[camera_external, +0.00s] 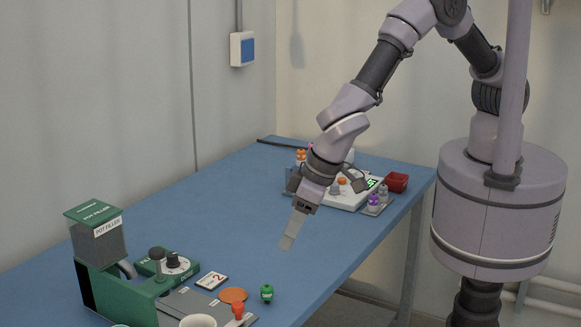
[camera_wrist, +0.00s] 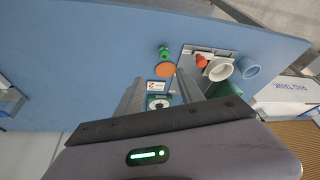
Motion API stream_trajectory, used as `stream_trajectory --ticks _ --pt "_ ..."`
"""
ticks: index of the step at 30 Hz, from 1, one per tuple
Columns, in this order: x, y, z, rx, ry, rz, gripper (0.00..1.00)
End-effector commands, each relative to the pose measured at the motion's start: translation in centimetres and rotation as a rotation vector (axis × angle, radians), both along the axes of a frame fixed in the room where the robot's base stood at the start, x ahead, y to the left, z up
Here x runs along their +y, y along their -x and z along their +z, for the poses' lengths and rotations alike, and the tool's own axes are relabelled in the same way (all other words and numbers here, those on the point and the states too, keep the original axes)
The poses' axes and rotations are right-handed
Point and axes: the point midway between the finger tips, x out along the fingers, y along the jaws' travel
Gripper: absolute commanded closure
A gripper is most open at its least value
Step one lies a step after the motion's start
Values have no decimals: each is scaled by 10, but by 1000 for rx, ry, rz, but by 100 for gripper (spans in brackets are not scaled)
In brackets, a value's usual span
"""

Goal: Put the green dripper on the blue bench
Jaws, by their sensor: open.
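The green dripper (camera_external: 267,292) stands on the bare blue bench (camera_external: 215,215), near its front edge and just right of an orange disc. In the wrist view the green dripper (camera_wrist: 164,51) shows beyond my fingertips, above the orange disc. My gripper (camera_external: 290,238) hangs over the middle of the bench, pointing down, behind the dripper and apart from it. In the wrist view my gripper (camera_wrist: 160,88) has its two fingers spread with nothing held between them.
The green pot filler (camera_external: 100,262) stands at the front left, with a number card (camera_external: 212,281), the orange disc (camera_external: 233,295), an orange-red dripper (camera_external: 238,310) and a white cup (camera_external: 198,321) near it. Scales, small bottles and a red tub (camera_external: 396,182) stand at the far end. Mid-bench is clear.

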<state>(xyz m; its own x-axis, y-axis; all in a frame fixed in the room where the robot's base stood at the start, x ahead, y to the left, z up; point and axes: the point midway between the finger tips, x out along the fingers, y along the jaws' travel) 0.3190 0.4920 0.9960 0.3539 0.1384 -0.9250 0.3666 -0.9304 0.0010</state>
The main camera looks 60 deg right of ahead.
Motion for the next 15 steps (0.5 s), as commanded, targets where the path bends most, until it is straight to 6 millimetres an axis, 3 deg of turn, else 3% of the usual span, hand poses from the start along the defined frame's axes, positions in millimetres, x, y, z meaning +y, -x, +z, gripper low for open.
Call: stream_trajectory --ticks 2,5,7,9,12,15 --pt "-35 -33 41 0 -18 -73 55" --pt "-133 -78 119 14 -51 -225 55" --pt "-220 -87 171 29 -87 -342 55" --pt "-307 -70 213 38 -140 -456 55" --pt "-394 -19 243 32 -224 -577 55" --pt "-434 28 249 6 -295 -646 55"
